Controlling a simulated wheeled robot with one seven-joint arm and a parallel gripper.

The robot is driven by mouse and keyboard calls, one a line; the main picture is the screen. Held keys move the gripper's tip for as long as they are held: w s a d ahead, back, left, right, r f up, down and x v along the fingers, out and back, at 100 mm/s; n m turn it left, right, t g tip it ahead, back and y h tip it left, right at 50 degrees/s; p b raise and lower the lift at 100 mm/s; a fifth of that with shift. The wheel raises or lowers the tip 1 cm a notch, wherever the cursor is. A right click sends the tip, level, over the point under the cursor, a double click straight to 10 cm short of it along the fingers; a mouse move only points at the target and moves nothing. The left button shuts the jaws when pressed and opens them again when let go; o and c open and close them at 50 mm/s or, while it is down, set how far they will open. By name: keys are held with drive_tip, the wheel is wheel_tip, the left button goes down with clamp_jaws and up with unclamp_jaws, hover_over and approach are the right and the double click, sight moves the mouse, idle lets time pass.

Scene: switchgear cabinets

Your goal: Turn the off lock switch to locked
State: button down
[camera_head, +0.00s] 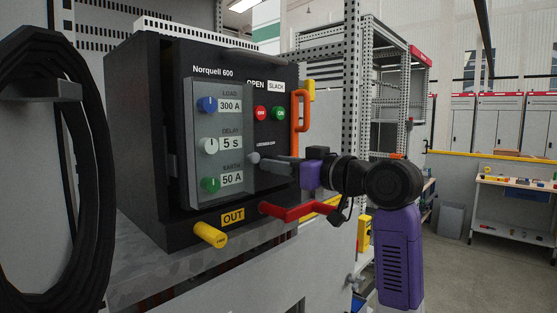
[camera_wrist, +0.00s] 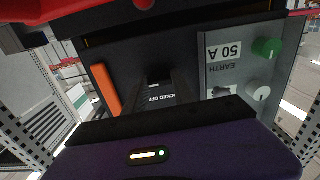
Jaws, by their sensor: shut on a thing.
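The black breaker unit (camera_head: 230,82), marked Norquell 600, faces me at the left. A small label (camera_head: 265,143) sits on its front below the red and green buttons. In the wrist view this label (camera_wrist: 160,98) shows the letters "CKED OFF". My gripper (camera_head: 272,161) reaches in from the right, its fingers at the front just below the label. In the wrist view the dark fingers (camera_wrist: 162,78) are close together at the label. My gripper is shut on the off lock switch, which the fingers hide. I cannot tell which way the switch is turned.
An orange handle (camera_head: 301,110) stands at the unit's right edge, above my gripper. A red lever (camera_head: 300,210) sticks out below it, and a yellow knob (camera_head: 210,235) lies lower left. The grey dial panel (camera_head: 200,165) is just left of my fingers.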

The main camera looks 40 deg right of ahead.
drive_tip(key=shift+m, duration=0.3)
drive_tip(key=c, duration=1)
unclamp_jaws()
drive_tip(key=shift+c, duration=0.2)
drive_tip(key=s+b, duration=0.2)
drive_tip(key=s, duration=0.5)
drive_tip(key=shift+s, duration=0.4)
drive_tip(key=shift+d+f, duration=0.1)
